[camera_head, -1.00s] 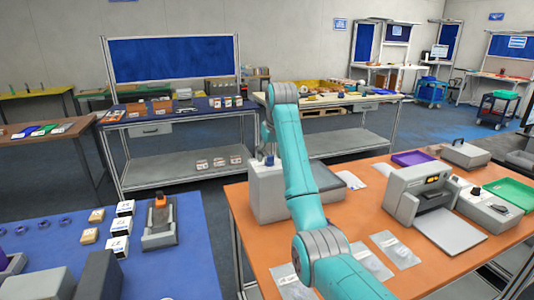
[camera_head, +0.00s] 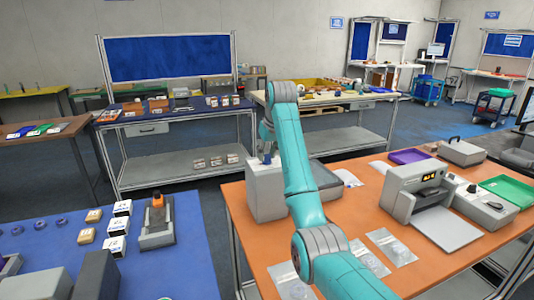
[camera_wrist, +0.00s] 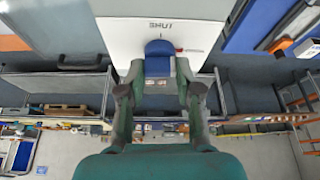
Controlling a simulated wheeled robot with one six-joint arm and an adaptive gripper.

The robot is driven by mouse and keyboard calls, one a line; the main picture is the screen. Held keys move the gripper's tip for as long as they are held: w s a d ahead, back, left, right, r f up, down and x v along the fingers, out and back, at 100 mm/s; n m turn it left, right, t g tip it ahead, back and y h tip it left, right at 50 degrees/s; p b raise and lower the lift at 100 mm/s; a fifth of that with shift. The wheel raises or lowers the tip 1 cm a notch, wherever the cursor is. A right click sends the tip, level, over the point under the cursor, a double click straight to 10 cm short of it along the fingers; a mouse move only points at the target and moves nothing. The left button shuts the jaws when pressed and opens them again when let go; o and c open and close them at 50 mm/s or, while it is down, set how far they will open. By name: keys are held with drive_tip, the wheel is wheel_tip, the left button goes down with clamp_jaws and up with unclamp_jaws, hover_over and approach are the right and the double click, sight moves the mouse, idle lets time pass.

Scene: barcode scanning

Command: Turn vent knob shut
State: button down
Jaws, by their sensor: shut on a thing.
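The blue vent knob (camera_wrist: 159,58) is on a white panel (camera_wrist: 120,38) in the wrist view. The word SHUT is printed above it, and the blue knob lies in line with that word. A small red mark or label is to the right of it. My gripper (camera_wrist: 159,70) has one finger on each side of the knob and is shut on it. In the head view the grey-white box (camera_head: 264,192) stands at the left back of the orange table. My gripper end is at its top, and the knob is mostly hidden there.
The orange table (camera_head: 438,259) also holds clear bags (camera_head: 390,247), a grey printer-like machine (camera_head: 413,191), a purple tray (camera_head: 408,156) and a green tray (camera_head: 512,188). A blue table (camera_head: 185,262) with small boxes and a scanner in a stand (camera_head: 157,222) is at left.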

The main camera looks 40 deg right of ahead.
drive_tip(key=n, duration=0.2)
drive_tip(key=n+y, duration=0.1)
drive_tip(key=n, duration=0.1)
drive_tip(key=shift+d+y, duration=0.15)
drive_tip(key=shift+y, duration=0.15)
drive_tip(key=shift+n+g+y, duration=0.3)
drive_tip(key=shift+n+y, duration=0.4)
drive_tip(key=shift+n, duration=1.2)
drive_tip(key=c, duration=0.8)
unclamp_jaws()
drive_tip(key=shift+w, duration=0.1)
